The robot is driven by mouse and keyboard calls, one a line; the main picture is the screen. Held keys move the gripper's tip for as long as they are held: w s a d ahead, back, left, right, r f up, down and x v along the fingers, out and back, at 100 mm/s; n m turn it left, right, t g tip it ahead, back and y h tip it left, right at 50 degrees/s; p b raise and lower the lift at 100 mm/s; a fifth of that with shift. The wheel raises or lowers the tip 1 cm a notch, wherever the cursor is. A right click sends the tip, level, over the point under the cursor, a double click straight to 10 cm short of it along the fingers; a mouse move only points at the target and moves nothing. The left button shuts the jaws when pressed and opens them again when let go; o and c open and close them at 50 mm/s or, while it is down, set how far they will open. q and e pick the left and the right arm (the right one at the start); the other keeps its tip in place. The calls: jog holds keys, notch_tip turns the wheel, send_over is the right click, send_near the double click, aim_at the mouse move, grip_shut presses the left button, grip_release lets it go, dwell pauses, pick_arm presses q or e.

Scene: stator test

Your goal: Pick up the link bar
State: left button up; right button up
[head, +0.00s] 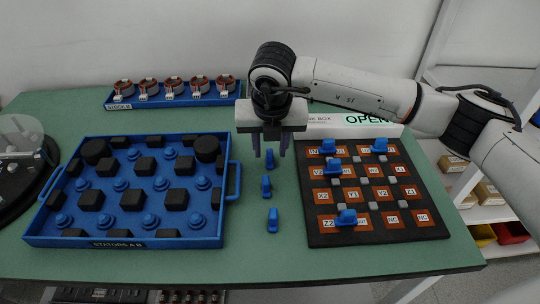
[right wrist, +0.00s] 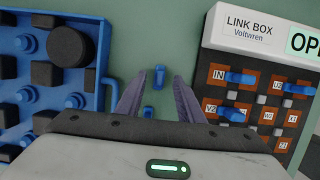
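Three small blue link bars stand in a column on the green table between the blue tray and the link box: a far one (head: 270,161), a middle one (head: 266,186) and a near one (head: 272,220). My right gripper (head: 270,151) points down over the far bar, open, with a finger to either side of it in the picture. The right wrist view shows the open fingers (right wrist: 157,92), one bar (right wrist: 159,76) between and beyond their tips and another (right wrist: 149,112) partly hidden by my gripper. I cannot tell the gripper's height. My left gripper is out of view.
The link box (head: 320,235) at right has a black board, labelled terminals and several blue link bars. The blue tray (head: 232,185) at left holds black blocks and blue pegs. A blue rack (head: 215,101) with copper-coloured stators stands behind. The table strip around the loose bars is clear.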

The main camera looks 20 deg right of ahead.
jog(key=shift+w+f, duration=0.15)
jog(key=shift+f, duration=0.3)
jog(key=shift+c, duration=0.4)
grip_shut()
jog(key=shift+r, duration=0.15)
